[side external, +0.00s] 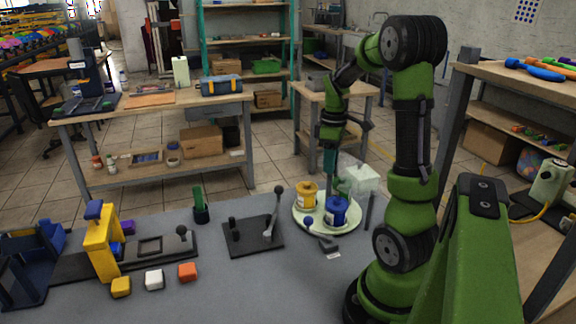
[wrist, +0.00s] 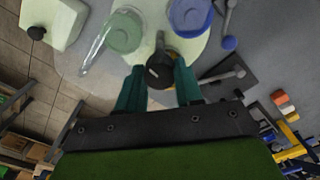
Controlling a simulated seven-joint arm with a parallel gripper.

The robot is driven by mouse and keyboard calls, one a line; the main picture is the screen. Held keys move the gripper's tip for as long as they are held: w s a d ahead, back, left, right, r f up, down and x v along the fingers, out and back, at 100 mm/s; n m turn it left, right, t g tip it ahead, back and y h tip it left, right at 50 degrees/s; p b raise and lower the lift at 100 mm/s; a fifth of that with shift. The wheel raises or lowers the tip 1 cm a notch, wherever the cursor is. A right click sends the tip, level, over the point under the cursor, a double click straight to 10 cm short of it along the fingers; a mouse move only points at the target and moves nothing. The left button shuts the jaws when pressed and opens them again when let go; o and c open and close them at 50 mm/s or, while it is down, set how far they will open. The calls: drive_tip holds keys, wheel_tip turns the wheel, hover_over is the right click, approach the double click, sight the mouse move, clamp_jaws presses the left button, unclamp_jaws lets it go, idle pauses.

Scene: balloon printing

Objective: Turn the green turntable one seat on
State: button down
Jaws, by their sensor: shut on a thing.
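The pale green turntable (side external: 310,226) is a round disc on the grey table, also in the wrist view (wrist: 160,48). A yellow pot (side external: 307,194) and a blue pot (side external: 336,211) stand on it, and a green pot (side external: 343,187) shows partly behind. In the wrist view the green pot (wrist: 124,31) and blue pot (wrist: 188,15) are beyond the fingers. My gripper (side external: 331,172) points down at the turntable's far side. In the wrist view its teal fingers (wrist: 160,80) are shut on a dark knob (wrist: 160,70) at the disc's edge. The side view hides this knob.
A blue-knobbed lever (side external: 308,222) stands just in front of the turntable. A dark plate with a tall lever (side external: 252,236) lies to its left. The yellow press (side external: 101,243) and small coloured blocks (side external: 154,279) are farther left.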

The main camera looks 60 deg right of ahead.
drive_tip(key=shift+r+n, duration=0.15)
drive_tip(key=shift+n, duration=3.35)
drive_tip(key=c, duration=0.7)
unclamp_jaws()
drive_tip(key=shift+c, duration=0.2)
wheel_tip(320, 180, up, 17)
